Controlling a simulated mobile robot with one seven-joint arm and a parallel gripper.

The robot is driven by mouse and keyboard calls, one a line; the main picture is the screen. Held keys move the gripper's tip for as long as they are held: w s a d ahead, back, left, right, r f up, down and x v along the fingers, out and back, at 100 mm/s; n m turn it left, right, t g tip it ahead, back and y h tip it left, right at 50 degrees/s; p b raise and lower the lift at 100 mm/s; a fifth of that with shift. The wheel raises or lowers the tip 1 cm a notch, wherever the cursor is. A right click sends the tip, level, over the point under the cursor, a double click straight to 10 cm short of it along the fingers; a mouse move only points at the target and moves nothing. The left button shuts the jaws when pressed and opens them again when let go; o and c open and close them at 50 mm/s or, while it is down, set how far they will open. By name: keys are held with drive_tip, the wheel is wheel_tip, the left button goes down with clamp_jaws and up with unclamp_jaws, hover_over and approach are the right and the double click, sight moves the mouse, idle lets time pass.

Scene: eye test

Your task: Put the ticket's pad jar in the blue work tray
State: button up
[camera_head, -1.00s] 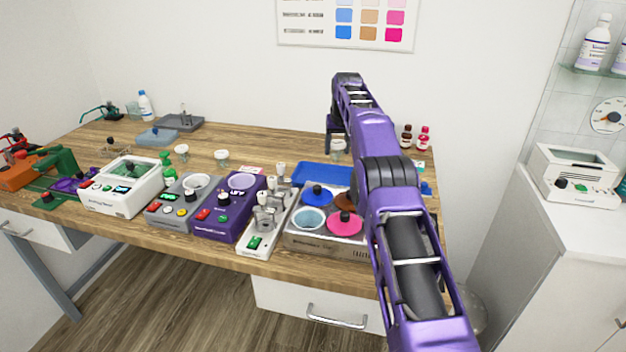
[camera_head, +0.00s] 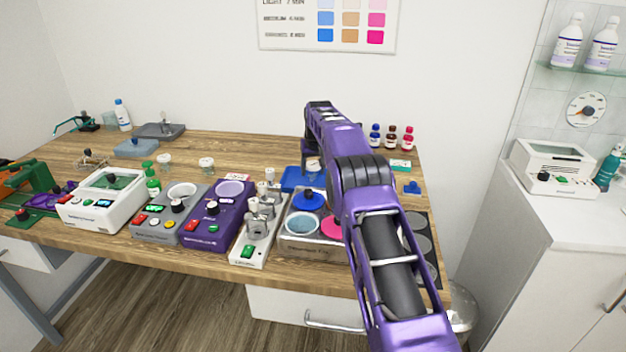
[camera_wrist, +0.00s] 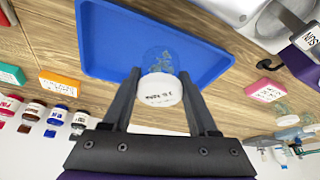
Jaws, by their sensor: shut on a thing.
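My gripper (camera_wrist: 160,100) is shut on a clear glass jar with a white lid (camera_wrist: 160,92). The lid carries small dark writing that is hard to read, and something greenish shows through the glass. In the wrist view the jar is in front of the blue work tray (camera_wrist: 110,45), within its outline; I cannot tell whether it touches the tray floor. The tray looks empty otherwise. In the head view the held jar (camera_head: 312,164) shows below my gripper, and the tray (camera_head: 290,180) is partly hidden by my arm and the hotplate unit. I cannot make out a ticket for certain.
Two other white-lidded jars (camera_head: 206,165) (camera_head: 165,162) stand left of the tray. The purple machine (camera_head: 215,212) and the plate unit (camera_head: 300,246) with coloured discs stand in front. Small bottles (camera_head: 392,138) stand behind right. Orange (camera_wrist: 60,86) and green (camera_wrist: 12,74) cards lie beside the tray.

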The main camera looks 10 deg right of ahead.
sight(313, 178)
drive_tip(key=shift+f, duration=1.6)
drive_tip(key=shift+f, duration=0.1)
drive_tip(key=shift+f, duration=0.1)
drive_tip(key=o, duration=1.4)
drive_tip(key=shift+c, duration=0.2)
drive_tip(key=v, duration=1.2)
